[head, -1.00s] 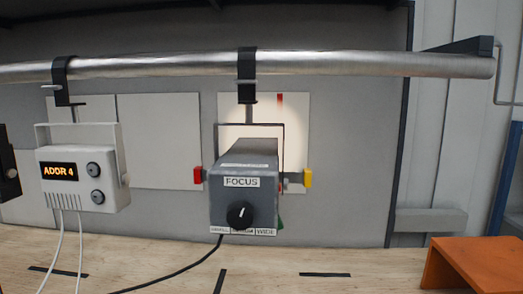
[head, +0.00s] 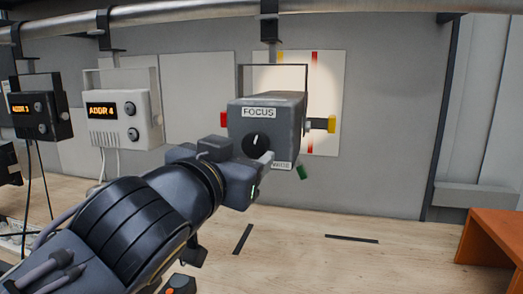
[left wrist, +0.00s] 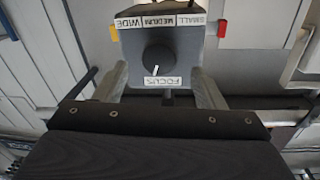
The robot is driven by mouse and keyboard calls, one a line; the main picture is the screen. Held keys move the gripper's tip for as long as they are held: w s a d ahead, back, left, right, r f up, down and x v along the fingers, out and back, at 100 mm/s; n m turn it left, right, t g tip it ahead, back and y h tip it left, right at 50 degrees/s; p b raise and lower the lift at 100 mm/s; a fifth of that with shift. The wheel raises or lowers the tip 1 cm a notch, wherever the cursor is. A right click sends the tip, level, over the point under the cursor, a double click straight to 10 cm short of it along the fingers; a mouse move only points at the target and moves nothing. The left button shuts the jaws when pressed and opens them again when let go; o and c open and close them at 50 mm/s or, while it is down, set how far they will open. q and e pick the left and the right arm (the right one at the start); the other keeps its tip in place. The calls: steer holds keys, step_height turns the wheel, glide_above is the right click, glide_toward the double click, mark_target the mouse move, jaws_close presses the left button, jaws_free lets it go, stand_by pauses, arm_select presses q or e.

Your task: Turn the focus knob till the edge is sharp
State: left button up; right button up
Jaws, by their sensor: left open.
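The grey lamp housing (head: 283,114) hangs from the pipe and has a FOCUS label above its black focus knob (head: 257,145). The knob's white pointer line points nearly straight up in the head view. In the left wrist view, which is upside down, the knob (left wrist: 158,57) lies ahead between the fingers. My left gripper (head: 248,165) is open in front of the lamp, its fingers either side of the knob and not visibly closed on it. A pale light patch (head: 325,95) falls on the white panel behind; its edge looks soft. My right gripper is out of view.
Red and yellow tabs (head: 331,124) stick out at the lamp's sides. A white ADDR 4 unit (head: 122,110) and a dark unit (head: 40,110) hang to the left, with cables below. An orange stand (head: 493,240) is at the right. The wooden surface between is mostly clear.

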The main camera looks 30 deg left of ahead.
mark_target(253, 147)
arm_select(q)
steer(key=shift+w+a, duration=0.15)
steer(key=shift+w, duration=1.05)
steer(key=shift+w+a, duration=0.15)
steer(key=shift+w, duration=1)
steer(key=shift+c, duration=0.3)
steer(key=c, duration=0.9)
steer(key=shift+f+m, duration=0.1)
steer(key=shift+m, duration=0.9)
steer(key=shift+m+b, duration=0.3)
steer(key=shift+m, duration=0.7)
steer(key=o, duration=1)
steer(key=shift+c, duration=0.2)
